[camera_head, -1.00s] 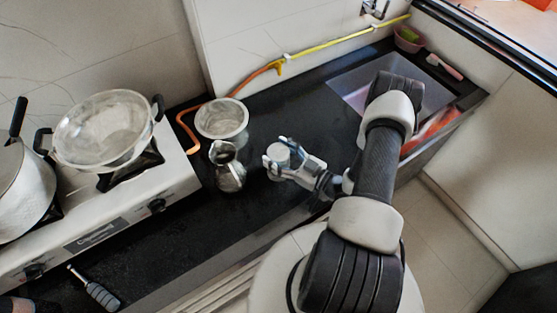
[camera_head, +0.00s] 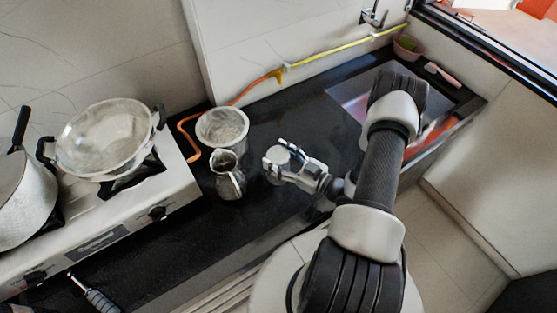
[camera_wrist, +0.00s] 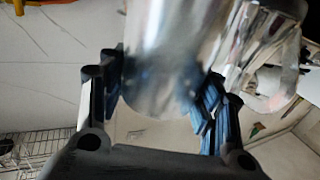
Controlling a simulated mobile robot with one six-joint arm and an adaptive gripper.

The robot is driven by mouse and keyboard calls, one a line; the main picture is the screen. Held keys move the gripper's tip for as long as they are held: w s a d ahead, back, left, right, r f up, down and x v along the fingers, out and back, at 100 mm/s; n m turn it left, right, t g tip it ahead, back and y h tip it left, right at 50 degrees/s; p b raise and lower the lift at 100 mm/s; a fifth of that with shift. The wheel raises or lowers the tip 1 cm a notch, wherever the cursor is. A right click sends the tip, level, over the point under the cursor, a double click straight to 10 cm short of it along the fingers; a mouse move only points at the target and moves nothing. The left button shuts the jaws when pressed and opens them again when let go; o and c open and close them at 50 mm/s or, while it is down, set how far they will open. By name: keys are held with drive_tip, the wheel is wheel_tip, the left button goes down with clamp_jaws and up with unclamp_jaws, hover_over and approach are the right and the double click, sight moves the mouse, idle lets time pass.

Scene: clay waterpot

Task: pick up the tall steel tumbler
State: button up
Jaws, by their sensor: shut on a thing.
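The tall steel tumbler (camera_head: 277,156) is between the fingers of my gripper (camera_head: 279,154), which is shut on it. In the head view I see mostly its round pale end, from above, over the dark counter. In the wrist view the tumbler (camera_wrist: 165,55) is a shiny steel wall between the dark fingers (camera_wrist: 160,105); its upper part runs out of the frame. Whether its lower end touches the counter is hard to tell. A steel pitcher (camera_head: 228,178) stands just left of my gripper, with a visible gap.
The stove (camera_head: 160,195) with a covered pan (camera_head: 108,135) and a pot (camera_head: 22,200) is at left. A sink (camera_head: 350,95) lies behind my arm. The dark counter (camera_head: 190,235) is clear in front of the pitcher.

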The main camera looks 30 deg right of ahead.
wheel_tip(320, 180, up, 17)
drive_tip(key=p, duration=0.3)
drive_tip(key=shift+p, duration=0.3)
